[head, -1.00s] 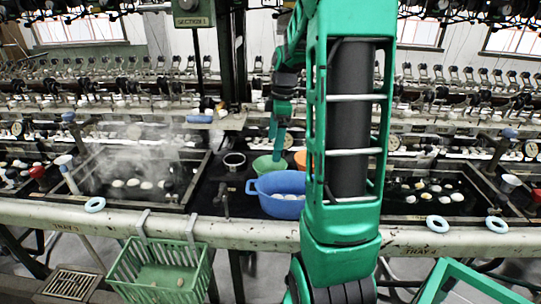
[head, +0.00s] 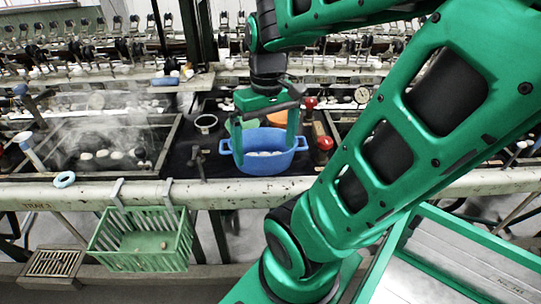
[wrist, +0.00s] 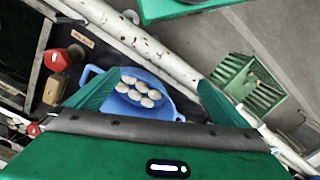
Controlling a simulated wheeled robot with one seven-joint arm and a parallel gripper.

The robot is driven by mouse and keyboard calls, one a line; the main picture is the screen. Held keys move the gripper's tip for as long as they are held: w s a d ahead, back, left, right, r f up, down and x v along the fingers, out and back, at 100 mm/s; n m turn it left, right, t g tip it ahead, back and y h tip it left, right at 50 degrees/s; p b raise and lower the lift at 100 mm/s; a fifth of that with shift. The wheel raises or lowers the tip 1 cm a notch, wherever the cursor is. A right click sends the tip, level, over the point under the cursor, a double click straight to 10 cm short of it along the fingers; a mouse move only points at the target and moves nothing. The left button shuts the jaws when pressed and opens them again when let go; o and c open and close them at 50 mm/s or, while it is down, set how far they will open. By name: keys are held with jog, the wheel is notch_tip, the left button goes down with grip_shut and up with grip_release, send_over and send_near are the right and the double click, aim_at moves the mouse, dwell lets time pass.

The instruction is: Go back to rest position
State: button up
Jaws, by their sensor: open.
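My gripper (head: 265,150) is open, its two green fingers spread over the blue basin (head: 262,167). In the wrist view the basin (wrist: 177,113) shows between the fingers, with several white cocoons (wrist: 138,91) inside it. Nothing is between the fingers themselves; the gap in height to the basin is hard to tell. My green arm crosses the right half of the head view and hides part of the bench.
A green wire basket (head: 143,241) hangs from the white rail (head: 90,196) at the front left, with a small pale item inside. A steaming basin of cocoons (head: 105,150) lies left. A red-topped knob (head: 325,143) stands right of the blue basin.

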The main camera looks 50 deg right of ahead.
jog(key=shift+s+a+f+m, duration=0.15)
jog(key=shift+s+f+m, duration=0.15)
jog(key=shift+s, duration=0.3)
jog(key=shift+s+a+f+m, duration=0.2)
jog(key=shift+s+m, duration=0.25)
jog(key=shift+s, duration=0.1)
jog(key=shift+s+a+f+m, duration=0.15)
jog(key=shift+s+f+m, duration=0.15)
jog(key=shift+s, duration=0.3)
